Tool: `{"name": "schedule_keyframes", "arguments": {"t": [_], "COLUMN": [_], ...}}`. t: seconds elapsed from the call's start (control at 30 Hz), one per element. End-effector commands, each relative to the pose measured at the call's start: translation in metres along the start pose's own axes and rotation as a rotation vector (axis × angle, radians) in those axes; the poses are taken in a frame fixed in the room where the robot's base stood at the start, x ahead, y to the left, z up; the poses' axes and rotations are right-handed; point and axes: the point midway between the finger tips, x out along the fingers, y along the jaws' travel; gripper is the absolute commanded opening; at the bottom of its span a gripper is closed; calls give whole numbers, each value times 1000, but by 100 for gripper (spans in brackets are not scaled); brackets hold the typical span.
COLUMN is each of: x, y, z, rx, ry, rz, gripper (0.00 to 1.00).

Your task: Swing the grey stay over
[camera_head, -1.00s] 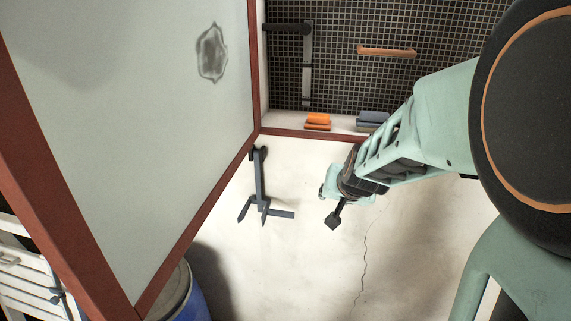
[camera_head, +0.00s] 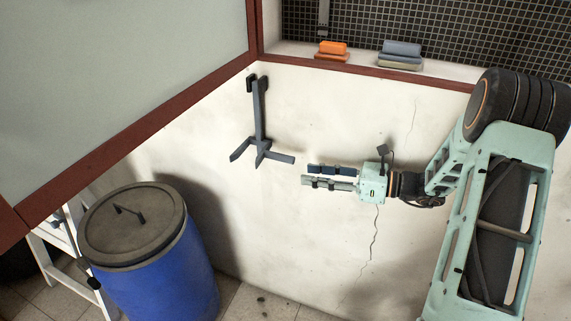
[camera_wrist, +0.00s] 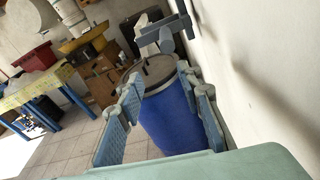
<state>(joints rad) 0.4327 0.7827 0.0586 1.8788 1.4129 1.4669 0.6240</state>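The grey stay (camera_head: 259,115) hangs from a dark pivot at the corner of the red-brown frame, flat to the white wall. Its lower end splits into several prongs. My gripper (camera_head: 305,175) is right of and slightly below the prongs, fingers pointing left, with a small gap between. It is open and empty. In the wrist view, my gripper (camera_wrist: 162,78) has its two fingers spread wide, and the stay (camera_wrist: 166,38) shows at the top, beyond the fingertips. The stay's pivot is not clear in that view.
A blue barrel (camera_head: 160,280) with a dark lid stands below left of the stay. A large pale panel (camera_head: 110,90) with a red-brown edge juts out at upper left. The wall below the stay is bare.

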Motion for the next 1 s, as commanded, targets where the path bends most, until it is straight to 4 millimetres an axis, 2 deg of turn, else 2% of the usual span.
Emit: {"name": "schedule_keyframes", "arguments": {"t": [0.13,0.27,0.7,0.83,1.0], "x": [-11,-4,73,87,94], "y": [-13,-14,-15,-16,-17], "z": [11,16,26,27,28], "rx": [57,64,60,60,61], "ry": [-119,-137,-132,-131,-131], "rz": [-26,-26,-24,-26,-27], "gripper": [33,33,33,33,33]}}
